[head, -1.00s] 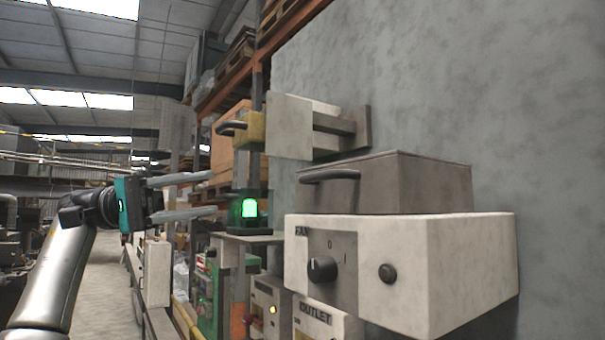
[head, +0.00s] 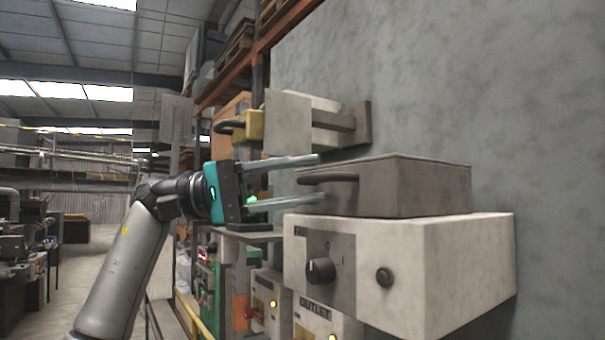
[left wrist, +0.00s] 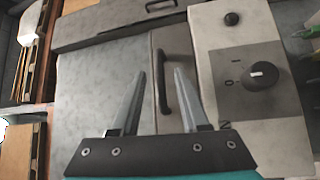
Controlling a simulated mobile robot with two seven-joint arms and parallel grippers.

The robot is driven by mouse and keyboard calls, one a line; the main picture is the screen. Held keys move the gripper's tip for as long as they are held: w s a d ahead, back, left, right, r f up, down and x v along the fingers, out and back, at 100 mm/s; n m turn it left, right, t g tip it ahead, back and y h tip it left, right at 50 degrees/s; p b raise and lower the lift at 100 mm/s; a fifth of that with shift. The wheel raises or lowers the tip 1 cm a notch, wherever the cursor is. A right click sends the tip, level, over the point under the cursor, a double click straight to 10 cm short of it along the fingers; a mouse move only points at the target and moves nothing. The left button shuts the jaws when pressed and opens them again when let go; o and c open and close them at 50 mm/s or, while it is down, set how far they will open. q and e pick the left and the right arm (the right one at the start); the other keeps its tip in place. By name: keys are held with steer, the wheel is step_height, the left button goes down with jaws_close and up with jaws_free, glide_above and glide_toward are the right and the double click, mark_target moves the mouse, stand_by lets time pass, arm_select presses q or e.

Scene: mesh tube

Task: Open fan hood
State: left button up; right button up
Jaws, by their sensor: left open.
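The fan hood is a grey box lid (head: 415,185) with a dark bar handle (head: 328,178) on its front, sitting on the white fan box (head: 430,270) on the wall. It looks shut. My left gripper (head: 320,178) is open, its two fingers above and below the level of the handle at its left end. I cannot tell whether the fingers touch the handle. My right gripper is not in view.
The fan box has a black knob (head: 320,270) and a round button (head: 384,277). Another wall unit (head: 310,120) with a padlock-like yellow block (head: 253,125) is above. An outlet box (head: 325,322) is below. Shelving stands behind on the left.

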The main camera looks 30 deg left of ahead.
arm_select(q)
steer(key=shift+d, duration=0.2)
jaws_close()
stand_by(0.3)
stand_by(1.1)
